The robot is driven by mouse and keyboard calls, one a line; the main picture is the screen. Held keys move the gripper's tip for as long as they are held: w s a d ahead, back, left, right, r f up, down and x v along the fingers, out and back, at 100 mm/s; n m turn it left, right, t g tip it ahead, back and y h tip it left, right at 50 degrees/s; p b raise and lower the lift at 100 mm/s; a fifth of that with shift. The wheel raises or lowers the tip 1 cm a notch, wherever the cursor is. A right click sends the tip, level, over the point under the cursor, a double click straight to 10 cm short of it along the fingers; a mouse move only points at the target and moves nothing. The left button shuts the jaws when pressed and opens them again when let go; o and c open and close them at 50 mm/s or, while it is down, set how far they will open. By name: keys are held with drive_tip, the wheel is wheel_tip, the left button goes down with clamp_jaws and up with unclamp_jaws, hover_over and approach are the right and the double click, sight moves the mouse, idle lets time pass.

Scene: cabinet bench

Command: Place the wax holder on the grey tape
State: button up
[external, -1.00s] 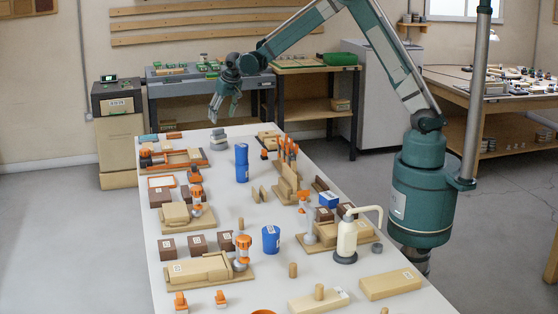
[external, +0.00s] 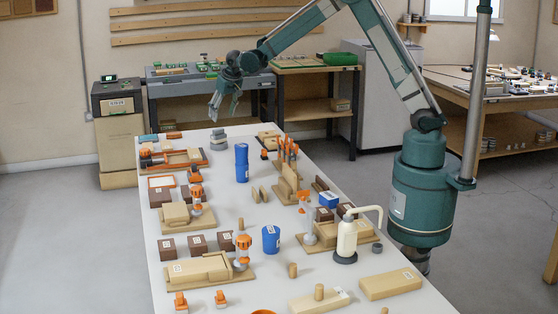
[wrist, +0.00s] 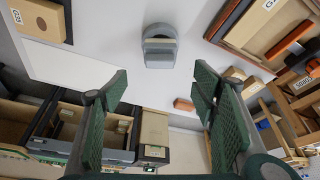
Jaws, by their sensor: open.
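A grey rounded stack (external: 218,138) stands near the far end of the white table. In the wrist view the grey stack (wrist: 160,56) is at top centre, with a beige band across its middle. It appears to be the grey tape with another grey piece on it; I cannot tell for sure which part is the wax holder. My gripper (external: 223,115) is above the table's far end, over the stack in the external picture. In the wrist view my gripper (wrist: 161,88) has its green fingers wide apart, with nothing between them. The stack is apart from both fingers.
An orange block (wrist: 184,104) lies near the table edge. An orange-rimmed tray (external: 183,160) and a blue can (external: 242,163) stand nearer on the white table (external: 225,205). Many boxes and fixtures fill its near part. Grey workbenches (external: 185,88) stand behind.

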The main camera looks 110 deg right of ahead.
drive_tip(key=shift+a, duration=0.1)
drive_tip(key=s+a+r+n+t, duration=0.15)
drive_tip(key=a+r, duration=0.45)
drive_tip(key=a, duration=0.7)
drive_tip(key=s+a+r+n+t+y, duration=0.1)
drive_tip(key=a+r+n, duration=0.2)
drive_tip(key=a+r, duration=0.7)
drive_tip(key=s+a+r+n+t, duration=0.1)
drive_tip(key=a+r+n, duration=0.15)
drive_tip(key=a, duration=1.35)
drive_tip(key=s+a+r+n+y, duration=0.1)
drive_tip(key=s+a, duration=0.4)
drive_tip(key=a, duration=0.3)
drive_tip(key=s+a+r+n, duration=0.2)
drive_tip(key=s+a, duration=0.3)
drive_tip(key=a, duration=0.4)
drive_tip(key=s+a+f+n+t+y, duration=0.2)
drive_tip(key=s+a+f, duration=0.3)
drive_tip(key=s+a, duration=0.7)
drive_tip(key=shift+s+a+n, duration=0.3)
drive_tip(key=shift+s+n, duration=0.5)
drive_tip(key=shift+s, duration=0.15)
